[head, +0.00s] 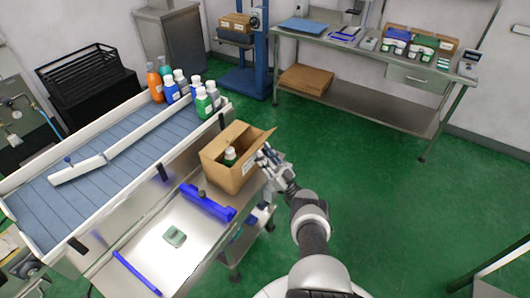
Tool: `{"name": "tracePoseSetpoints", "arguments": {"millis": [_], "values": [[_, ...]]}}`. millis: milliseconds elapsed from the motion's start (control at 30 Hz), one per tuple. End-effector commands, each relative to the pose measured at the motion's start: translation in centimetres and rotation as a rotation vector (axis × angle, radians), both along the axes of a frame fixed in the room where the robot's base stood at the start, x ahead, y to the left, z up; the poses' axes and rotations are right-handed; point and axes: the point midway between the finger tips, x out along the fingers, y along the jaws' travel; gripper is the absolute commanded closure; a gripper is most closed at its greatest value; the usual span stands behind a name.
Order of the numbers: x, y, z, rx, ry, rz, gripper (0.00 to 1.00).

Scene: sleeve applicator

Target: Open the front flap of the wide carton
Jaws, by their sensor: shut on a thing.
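The wide carton (219,176) is a brown cardboard box on the steel table, open at the top. A bottle with a white cap (230,154) stands inside it. A flap (258,138) on the carton's right side sticks outward, away from the opening. My gripper (265,153) is at that right side with its fingertips against the flap, shut on it. The fingers partly hide the flap's lower edge, and the exact grip is small in view.
A conveyor (122,148) with several bottles at its far end runs left of the carton. A blue bar (208,203) lies close in front of the carton. A grey-green item (174,237) lies on the table (190,258). Green floor (370,200) is clear to the right.

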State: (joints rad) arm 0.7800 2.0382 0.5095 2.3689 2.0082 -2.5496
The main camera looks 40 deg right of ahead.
Motion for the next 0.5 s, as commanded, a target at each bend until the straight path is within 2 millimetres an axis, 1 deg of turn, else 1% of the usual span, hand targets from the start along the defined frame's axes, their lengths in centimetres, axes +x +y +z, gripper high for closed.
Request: {"name": "tracePoseSetpoints", "arguments": {"millis": [333,367,500], "values": [[0.03,0.08,0.03,0.0,-0.001,0.004,1.0],[0.04,0.09,0.04,0.0,-0.001,0.004,0.69],[0.03,0.08,0.03,0.0,-0.001,0.002,0.6]]}}
